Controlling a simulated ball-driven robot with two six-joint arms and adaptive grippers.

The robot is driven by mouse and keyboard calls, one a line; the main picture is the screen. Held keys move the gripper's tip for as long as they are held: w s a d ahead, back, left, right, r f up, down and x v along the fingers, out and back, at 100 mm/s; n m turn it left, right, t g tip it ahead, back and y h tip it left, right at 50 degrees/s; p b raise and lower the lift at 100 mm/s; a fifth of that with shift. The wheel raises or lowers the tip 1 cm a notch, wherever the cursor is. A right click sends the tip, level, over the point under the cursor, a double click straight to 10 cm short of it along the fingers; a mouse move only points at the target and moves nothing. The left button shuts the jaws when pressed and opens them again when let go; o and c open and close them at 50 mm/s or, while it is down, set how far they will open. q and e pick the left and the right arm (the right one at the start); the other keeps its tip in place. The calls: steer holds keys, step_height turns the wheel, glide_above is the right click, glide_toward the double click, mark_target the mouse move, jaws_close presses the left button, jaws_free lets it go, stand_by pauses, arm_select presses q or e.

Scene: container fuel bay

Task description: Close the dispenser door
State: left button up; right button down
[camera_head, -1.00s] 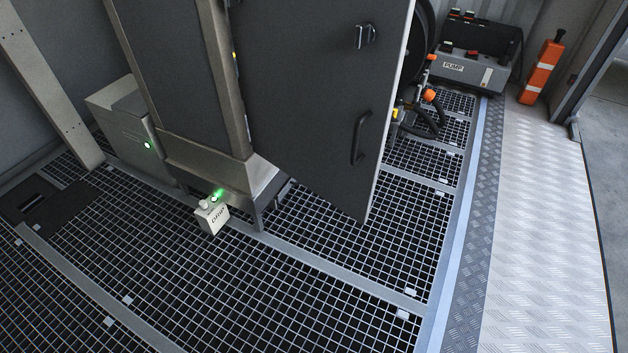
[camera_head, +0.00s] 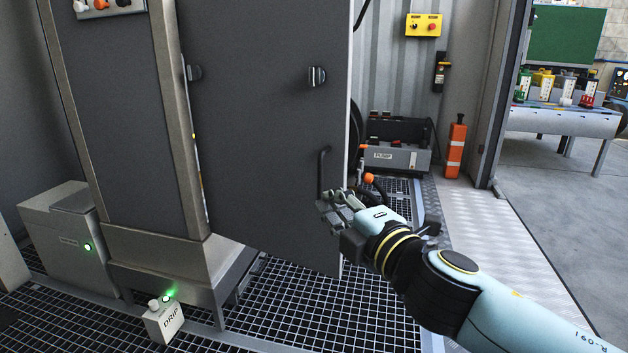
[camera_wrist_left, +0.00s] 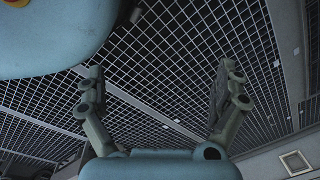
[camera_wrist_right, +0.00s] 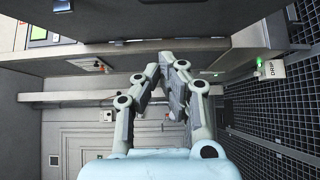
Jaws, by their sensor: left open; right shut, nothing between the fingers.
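The dispenser door (camera_head: 260,120) is a large dark grey panel standing open from the dispenser cabinet (camera_head: 110,110) in the head view. It carries a dark bar handle (camera_head: 321,172) and a small latch (camera_head: 317,76) near its free edge. My right gripper (camera_head: 328,204) is shut and empty, by the lower end of the handle near the door's free edge. I cannot tell whether it touches the door. Its fingers also show close together in the right wrist view (camera_wrist_right: 168,62). My left gripper (camera_wrist_left: 158,80) is open and empty above the grated floor; the head view does not show it.
A white DRIP box (camera_head: 163,320) with a green light stands on the grating below the cabinet. A grey PUMP unit (camera_head: 396,152) and an orange post (camera_head: 455,148) stand behind the door. A checkered metal walkway (camera_head: 490,205) lies clear at the right.

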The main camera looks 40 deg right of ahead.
arm_select(q)
steer(key=shift+s+a+f, duration=0.15)
steer(key=shift+s+f, duration=0.15)
steer(key=shift+f, duration=0.25)
steer(key=shift+s+a+f, duration=0.1)
steer(key=shift+s+f, duration=0.15)
steer(key=shift+f, duration=0.3)
arm_select(e)
steer(key=w+d, duration=0.4)
steer(key=w, duration=0.6)
steer(key=shift+w+d, duration=0.15)
steer(key=shift+w, duration=0.1)
arm_select(q)
steer(key=shift+r, duration=0.1)
arm_select(e)
steer(key=shift+f, duration=0.1)
